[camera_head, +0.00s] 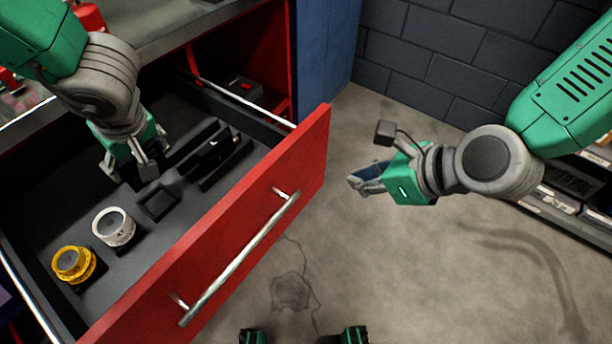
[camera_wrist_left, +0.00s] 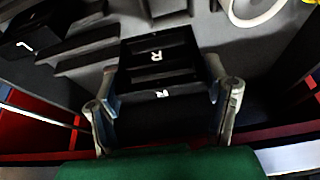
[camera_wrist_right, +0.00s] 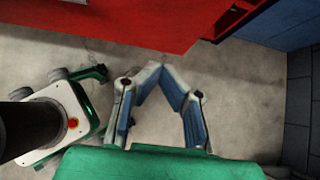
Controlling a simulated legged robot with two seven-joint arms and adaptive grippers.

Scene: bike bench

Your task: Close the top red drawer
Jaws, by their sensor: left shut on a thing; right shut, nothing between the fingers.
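The top red drawer (camera_head: 225,215) is pulled open, with a metal bar handle (camera_head: 240,258) on its front. Its dark tray holds a yellow-topped round piece (camera_head: 74,263) and a white round piece (camera_head: 114,227). My left gripper (camera_head: 128,172) is down inside the drawer; in the left wrist view it is shut on a black block (camera_wrist_left: 160,62) with white letter marks. My right gripper (camera_head: 358,183) is shut and empty, to the right of the drawer front and apart from it. In the right wrist view, the red drawer front (camera_wrist_right: 120,22) shows beyond its joined fingertips (camera_wrist_right: 160,66).
A grey bench top (camera_head: 165,25) is above the drawer. A blue cabinet side (camera_head: 325,50) and a dark brick wall (camera_head: 455,55) stand behind. Shelves (camera_head: 575,190) are at the right.

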